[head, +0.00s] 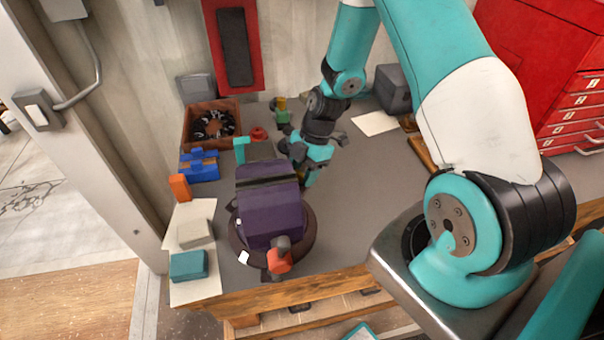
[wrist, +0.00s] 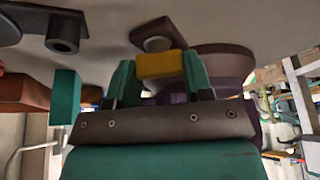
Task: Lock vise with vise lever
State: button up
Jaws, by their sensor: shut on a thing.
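The purple vise (head: 270,210) stands on its round dark base near the bench's front edge. An orange-red handle (head: 279,262) sticks out at its front. My gripper (head: 306,176) is low at the vise's right side, close to the base. In the wrist view, my gripper (wrist: 159,80) has its two teal fingers on either side of a yellow grip (wrist: 160,65), shut on it. The grip appears to belong to a small dark lever beside the vise, whose purple body (wrist: 232,64) also shows there. The lever is mostly hidden by my gripper in the head view.
Left of the vise lie a blue block (head: 199,164), an orange block (head: 180,187) and a teal block (head: 188,265). A brown box (head: 211,125) of dark parts stands at the back left. The bench right of my gripper is mostly clear.

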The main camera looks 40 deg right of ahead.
jog(key=shift+f+m+t+b, duration=0.15)
jog(key=shift+m+t+b, duration=0.4)
jog(key=shift+m, duration=0.95)
jog(key=shift+r, duration=0.2)
jog(key=o, duration=0.9)
jog(key=b+v, duration=0.3)
jog(key=v, duration=1.4)
jog(key=shift+s+r, duration=0.15)
jog(key=shift+r, duration=0.1)
